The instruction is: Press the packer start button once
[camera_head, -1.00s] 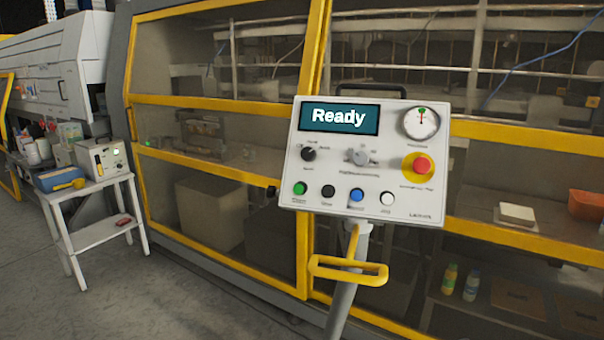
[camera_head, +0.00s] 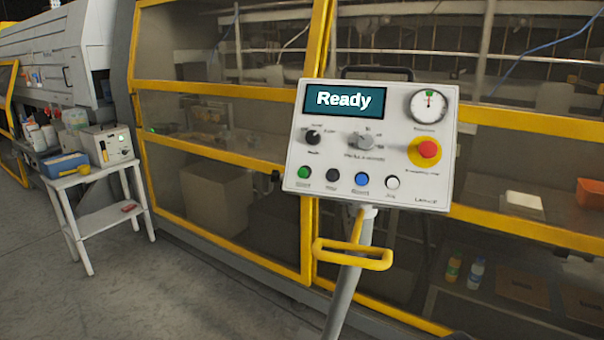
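The white control panel (camera_head: 290,165) stands tilted on a grey post in the middle of the head view. Its screen (camera_head: 344,101) reads "Ready". A green button (camera_head: 304,172) is at the left end of the lower row; its small label is too blurred to read surely, though it looks like "Start". Beside it in the row are a black button (camera_head: 333,175), a blue button (camera_head: 361,179) and a white button (camera_head: 392,182). A red emergency button (camera_head: 428,149) on a yellow disc is at the right. My gripper is not in view.
A yellow handle (camera_head: 352,258) juts from the post below the panel. Behind is the packer's yellow-framed guarding (camera_head: 228,101). A small white table (camera_head: 115,217) with a blue box and instruments stands at the left. The grey floor (camera_head: 190,285) between is clear.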

